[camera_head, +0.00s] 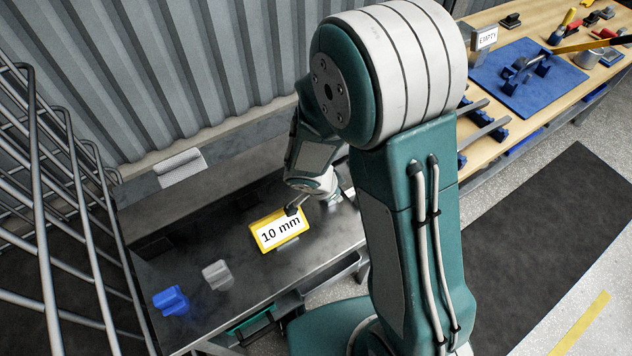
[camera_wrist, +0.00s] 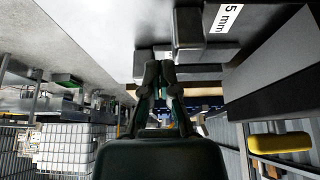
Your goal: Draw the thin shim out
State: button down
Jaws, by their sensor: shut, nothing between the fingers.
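My gripper (camera_head: 292,209) is at the right part of the dark metal bench, at the upper edge of a yellow-framed "10 mm" sign (camera_head: 280,232). In the wrist view my gripper (camera_wrist: 159,68) has its dark fingers together, with nothing seen between them. A "5 mm" label (camera_wrist: 225,18) is at the top of the wrist view, beside a grey block (camera_wrist: 188,28) just beyond the fingertips. I cannot make out the thin shim for sure in either view. My arm hides part of the bench around the gripper in the head view.
A blue block (camera_head: 171,300) and a grey block (camera_head: 217,274) stand on the bench (camera_head: 205,318) at left. A wire rack (camera_head: 45,200) rises at far left. A wooden worktable (camera_head: 545,100) with a blue mat (camera_head: 530,80) is at upper right. A corrugated wall (camera_head: 190,70) stands behind.

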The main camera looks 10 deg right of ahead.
jog(key=shift+s+d, duration=0.35)
jog(key=shift+s, duration=0.55)
jog(key=shift+s+d, duration=0.35)
jog(key=shift+s, duration=0.5)
jog(key=shift+r, duration=0.1)
jog(key=shift+r, duration=2.9)
jog(key=s+r+n+t+y, duration=0.1)
jog(key=s+r+n, duration=0.2)
jog(key=r, duration=0.4)
jog(key=s+d+r+n+t+y, duration=0.1)
jog(key=s+r+n+y, duration=0.1)
jog(key=r+n, duration=0.4)
jog(key=s+r+n+t+y, duration=0.1)
jog(key=s+r+n, duration=0.3)
jog(key=r, duration=0.4)
jog(key=shift+s+d+r+n+t+y, duration=0.2)
jog(key=shift+s+r+n+t+y, duration=0.15)
jog(key=shift+s+y, duration=0.1)
